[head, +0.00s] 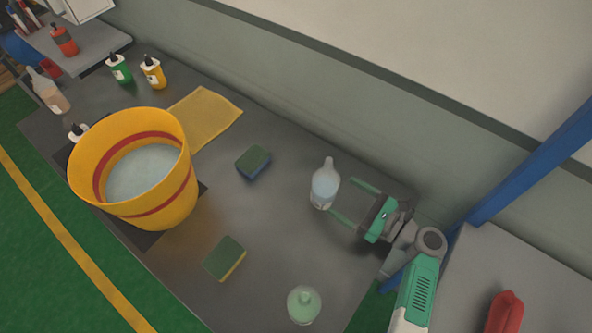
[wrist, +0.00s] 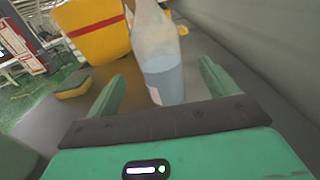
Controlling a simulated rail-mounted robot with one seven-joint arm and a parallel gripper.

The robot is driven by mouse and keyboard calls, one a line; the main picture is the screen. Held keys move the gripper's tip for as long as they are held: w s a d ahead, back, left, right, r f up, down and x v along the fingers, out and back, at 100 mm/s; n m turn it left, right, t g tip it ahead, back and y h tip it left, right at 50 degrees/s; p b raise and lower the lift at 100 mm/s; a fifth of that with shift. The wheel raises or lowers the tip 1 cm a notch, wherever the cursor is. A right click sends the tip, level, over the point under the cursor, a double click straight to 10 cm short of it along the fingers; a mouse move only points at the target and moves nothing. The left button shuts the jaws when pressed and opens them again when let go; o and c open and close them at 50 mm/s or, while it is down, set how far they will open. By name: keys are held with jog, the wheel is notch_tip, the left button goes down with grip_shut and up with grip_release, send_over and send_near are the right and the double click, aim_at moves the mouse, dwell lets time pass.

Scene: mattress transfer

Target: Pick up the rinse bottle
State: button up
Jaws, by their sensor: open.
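A clear bottle with pale blue liquid (head: 324,187), which I take to be the rinse bottle, stands upright on the grey table (head: 290,250). My gripper (head: 342,197) is open just to its right, low over the table, with its fingers pointing at the bottle. In the wrist view the bottle (wrist: 163,62) stands ahead, between the lines of the two green fingers of my gripper (wrist: 158,80). Its lower part shows between the fingertips. The fingers do not appear to touch it. Its top is cut off in the wrist view.
Two sponges (head: 253,161) (head: 225,259), a yellow cloth (head: 206,118) and a yellow bucket of water (head: 180,207) lie to the left. A wall (head: 300,110) runs behind; a blue post (head: 530,165) stands right.

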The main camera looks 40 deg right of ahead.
aim_at(325, 184)
jog(key=shift+s, duration=0.15)
jog(key=x, duration=0.7)
jog(key=shift+a+r+b, duration=0.1)
jog(key=shift+r+b, duration=0.2)
jog(key=shift+b, duration=0.05)
jog(key=c, duration=1.3)
jog(key=shift+r, duration=0.1)
